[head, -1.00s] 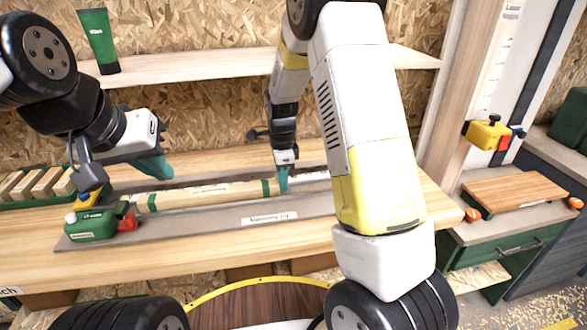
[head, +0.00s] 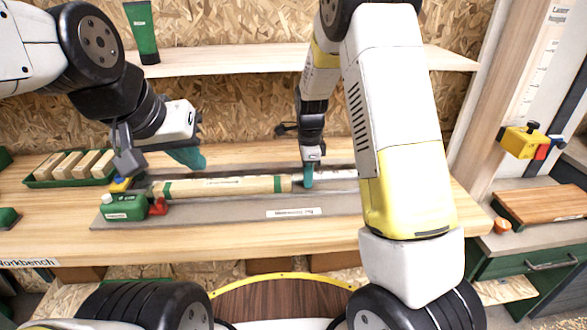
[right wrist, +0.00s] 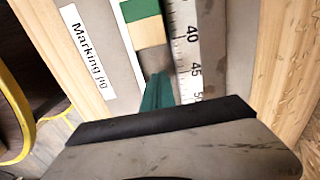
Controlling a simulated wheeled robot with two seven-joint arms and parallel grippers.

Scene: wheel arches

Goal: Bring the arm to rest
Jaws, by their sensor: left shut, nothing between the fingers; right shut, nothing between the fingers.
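My right gripper (head: 308,178) is shut and empty, its teal fingers pointing down at the right end of a pale wooden bar with green bands (head: 225,187) on the workbench. In the right wrist view the teal fingertips (right wrist: 157,92) show beside the bar's end (right wrist: 148,32) and a ruler (right wrist: 187,45); whether they touch is unclear. My left gripper (head: 190,158) is shut and empty, above the bench near the bar's left part. The bar lies along a grey jig plate (head: 240,213) with a printed label.
A green tool with a red part (head: 125,207) sits at the plate's left end. A green tray (head: 40,183) of wooden blocks is at the far left. A shelf (head: 240,62) with a green tube (head: 142,32) runs above. A yellow device (head: 519,142) is on the right post.

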